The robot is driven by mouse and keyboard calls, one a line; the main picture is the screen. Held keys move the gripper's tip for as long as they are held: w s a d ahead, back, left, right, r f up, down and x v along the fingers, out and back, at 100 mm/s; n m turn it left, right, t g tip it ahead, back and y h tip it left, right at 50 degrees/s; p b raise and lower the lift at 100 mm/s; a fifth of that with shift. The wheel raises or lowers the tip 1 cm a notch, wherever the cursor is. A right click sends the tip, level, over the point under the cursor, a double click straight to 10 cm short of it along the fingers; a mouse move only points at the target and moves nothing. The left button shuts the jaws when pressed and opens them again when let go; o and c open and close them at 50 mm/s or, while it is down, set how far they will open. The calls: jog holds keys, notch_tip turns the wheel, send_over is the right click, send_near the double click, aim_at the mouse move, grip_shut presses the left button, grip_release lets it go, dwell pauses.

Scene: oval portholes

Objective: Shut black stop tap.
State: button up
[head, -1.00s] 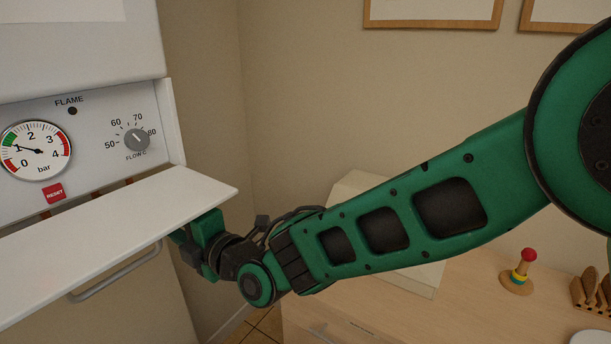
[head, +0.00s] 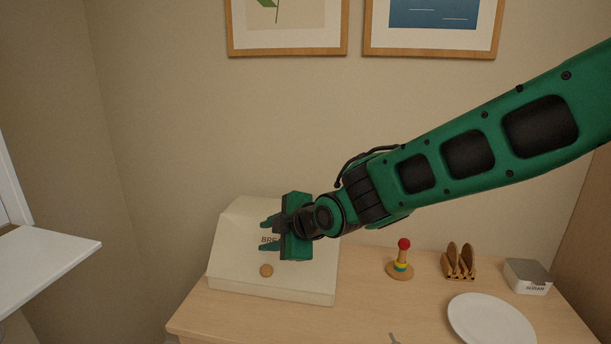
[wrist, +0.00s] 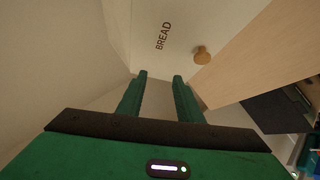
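No black stop tap shows in either view now. My gripper (head: 266,235) is in front of the cream bread bin in the head view, its fingers pointing left. In the wrist view, my gripper (wrist: 160,76) has its two green fingers apart with nothing between them. It is open and empty. Only the edge of a white flap (head: 45,265) and a strip of the white unit (head: 12,190) show at the far left of the head view.
The bread bin (head: 235,285) stands on a wooden counter (head: 365,300). To its right are a ring toy (head: 401,262), a toast rack (head: 459,265), a butter box (head: 527,278) and a white plate (head: 490,322). Open space lies between flap and counter.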

jog(key=s+d+f+m+g+h, duration=0.15)
jog(key=d+m, duration=0.25)
jog(key=d, duration=0.7)
jog(key=s+d+m+h, duration=0.2)
jog(key=d+m+h, duration=0.15)
jog(key=d, duration=0.75)
jog(key=s+d+f+m+g+h, duration=0.15)
jog(key=d+m, duration=0.35)
jog(key=d, duration=0.6)
jog(key=s+d+f+m+g+h, duration=0.1)
jog(key=s+d+m+g+h, duration=0.1)
jog(key=s+d+m, duration=0.75)
jog(key=s+d+f+m+g+y, duration=0.1)
jog(key=s+d+m+g, duration=0.2)
jog(key=s, duration=1.5)
jog(key=d+m, duration=0.2)
jog(key=d, duration=0.2)
jog(key=shift+s+f, duration=0.2)
jog(key=shift+s, duration=0.05)
